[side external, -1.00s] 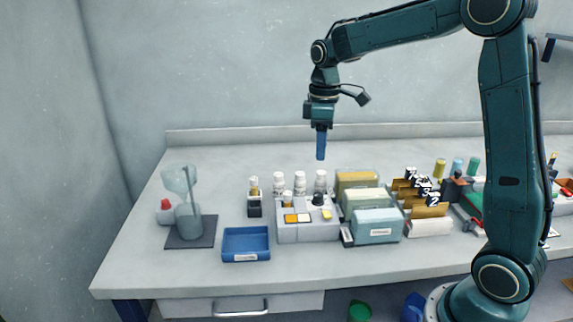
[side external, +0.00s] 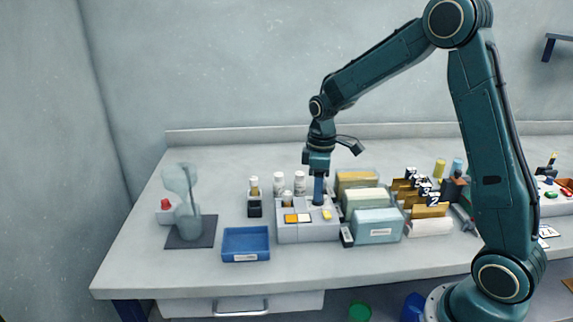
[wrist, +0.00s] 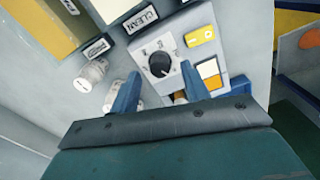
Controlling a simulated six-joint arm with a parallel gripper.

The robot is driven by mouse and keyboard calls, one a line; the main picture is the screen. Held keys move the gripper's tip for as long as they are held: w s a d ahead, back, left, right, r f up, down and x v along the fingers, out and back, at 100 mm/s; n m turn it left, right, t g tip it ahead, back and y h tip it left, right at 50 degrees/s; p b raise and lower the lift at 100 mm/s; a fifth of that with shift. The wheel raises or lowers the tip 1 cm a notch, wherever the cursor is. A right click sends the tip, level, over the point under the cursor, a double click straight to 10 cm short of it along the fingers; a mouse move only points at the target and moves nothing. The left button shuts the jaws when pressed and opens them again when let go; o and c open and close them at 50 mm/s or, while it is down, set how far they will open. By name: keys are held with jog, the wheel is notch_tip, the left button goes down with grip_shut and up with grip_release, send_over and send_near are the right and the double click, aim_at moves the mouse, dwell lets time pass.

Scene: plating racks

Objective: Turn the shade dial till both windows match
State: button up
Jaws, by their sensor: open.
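The grey shade box (side external: 310,233) stands on the bench; it also shows in the wrist view. Its two windows differ: one is orange (side external: 290,218), the other pale cream-white (side external: 304,218). In the wrist view the white window (wrist: 208,68) and the orange window (wrist: 213,84) sit beside the dial. My gripper (wrist: 160,71) is open, with a blue finger on either side of the dial in that view; no contact is visible. In the side view my gripper (side external: 318,202) points down and hides the dial.
A yellow button (wrist: 200,36) is on the box near the dial. White-capped bottles (side external: 299,182) stand close behind. Lidded boxes (side external: 377,226) crowd the right side. A blue tray (side external: 246,257) lies left, with clear bench in front.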

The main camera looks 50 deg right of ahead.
jog(key=shift+f, duration=1.2)
jog(key=c, duration=1)
jog(key=shift+m, duration=0.5)
jog(key=m, duration=1)
jog(key=shift+m, duration=0.4)
